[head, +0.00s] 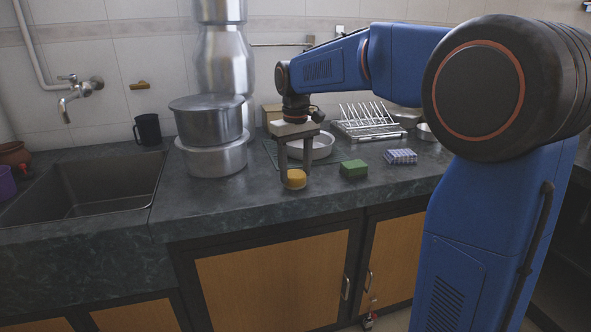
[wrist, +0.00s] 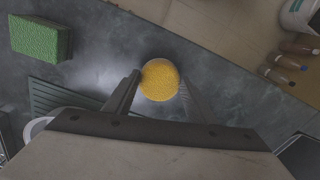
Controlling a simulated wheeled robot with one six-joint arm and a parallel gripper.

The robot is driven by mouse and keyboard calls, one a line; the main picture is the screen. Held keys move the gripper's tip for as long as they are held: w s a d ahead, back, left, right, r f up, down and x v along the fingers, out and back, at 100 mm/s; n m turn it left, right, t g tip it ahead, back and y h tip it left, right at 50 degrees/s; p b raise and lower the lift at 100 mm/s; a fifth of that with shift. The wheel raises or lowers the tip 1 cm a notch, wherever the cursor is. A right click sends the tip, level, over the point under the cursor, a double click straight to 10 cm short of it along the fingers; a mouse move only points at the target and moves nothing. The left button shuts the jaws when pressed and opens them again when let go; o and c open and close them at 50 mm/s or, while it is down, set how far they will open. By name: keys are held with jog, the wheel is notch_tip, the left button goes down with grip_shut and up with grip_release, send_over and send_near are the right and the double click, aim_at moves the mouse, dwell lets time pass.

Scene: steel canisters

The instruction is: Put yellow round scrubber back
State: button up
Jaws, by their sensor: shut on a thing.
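The yellow round scrubber (head: 296,179) is between the fingertips of my gripper (head: 295,176), close to the front edge of the counter. In the wrist view the scrubber (wrist: 159,80) shows as a yellow disc, with a finger of my gripper (wrist: 158,92) on each side. My gripper points down and is shut on the scrubber. I cannot tell whether the scrubber touches the counter or is just above it.
A green sponge (head: 354,168) and a blue-white patterned block (head: 401,156) lie to the right. Stacked steel pots (head: 212,135) stand left. A white bowl (head: 318,146) and dish rack (head: 367,120) are behind. The sink (head: 85,187) is far left.

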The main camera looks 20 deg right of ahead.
aim_at(295, 174)
jog(key=o, duration=1.2)
jog(key=shift+f, duration=0.1)
notch_tip(295, 174, up, 12)
jog(key=s+d+f+m+t, duration=0.1)
jog(key=s+d+f, duration=0.15)
jog(key=s, duration=0.65)
jog(key=s+d+f+m+t, duration=0.15)
jog(key=s+f, duration=0.25)
jog(key=s, duration=0.5)
jog(key=s+d+f+t, duration=0.2)
jog(key=s+d+f, duration=0.1)
jog(key=s+f, duration=1.1)
jog(key=shift+s+f, duration=0.35)
jog(key=shift+s, duration=0.15)
jog(key=shift+m, duration=0.25)
